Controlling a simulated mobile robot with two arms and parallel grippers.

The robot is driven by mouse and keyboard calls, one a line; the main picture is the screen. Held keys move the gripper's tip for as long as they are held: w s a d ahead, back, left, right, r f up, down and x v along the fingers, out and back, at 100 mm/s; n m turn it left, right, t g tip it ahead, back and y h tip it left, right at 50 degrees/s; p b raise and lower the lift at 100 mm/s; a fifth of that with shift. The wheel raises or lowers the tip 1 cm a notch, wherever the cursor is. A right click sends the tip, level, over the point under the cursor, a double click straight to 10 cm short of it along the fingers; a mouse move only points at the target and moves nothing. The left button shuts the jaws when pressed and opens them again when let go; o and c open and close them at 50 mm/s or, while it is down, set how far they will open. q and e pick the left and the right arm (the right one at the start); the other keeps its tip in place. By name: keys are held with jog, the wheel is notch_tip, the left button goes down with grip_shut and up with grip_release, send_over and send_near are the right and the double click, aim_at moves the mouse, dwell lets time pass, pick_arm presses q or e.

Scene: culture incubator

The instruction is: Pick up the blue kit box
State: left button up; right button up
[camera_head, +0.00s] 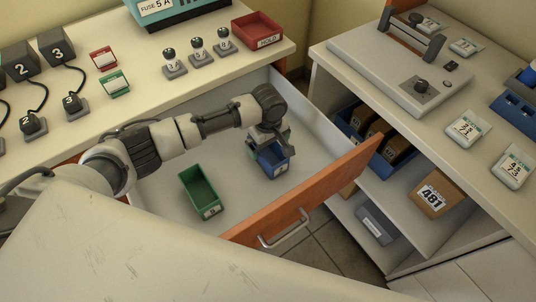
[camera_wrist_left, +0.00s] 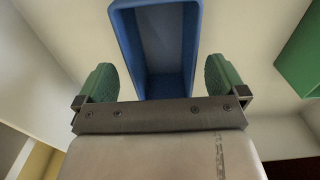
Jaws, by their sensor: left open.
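The blue kit box (camera_head: 272,160) is an open-topped box standing in the pulled-out drawer, toward its right side. In the left wrist view the blue box (camera_wrist_left: 200,50) lies straight ahead, between and beyond the two green finger pads. My left gripper (camera_head: 268,142) is over the box's far end, and its arm hides part of the box. In the left wrist view the left gripper (camera_wrist_left: 158,82) is open, its pads apart on either side of the box. I cannot tell whether the pads touch its walls. My right gripper is not in view.
A green box (camera_head: 201,191) stands in the drawer to the left; it also shows in the wrist view (camera_wrist_left: 303,60). The orange drawer front (camera_head: 318,193) stands close to the right-hand cabinet. A red HOLD tray (camera_head: 257,29) sits on the counter behind.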

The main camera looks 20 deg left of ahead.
aim_at(268, 159)
pick_arm(q)
notch_tip(268, 159, down, 4)
jog(key=shift+s+f, duration=0.1)
jog(key=shift+s, duration=0.05)
jog(key=c, duration=1.1)
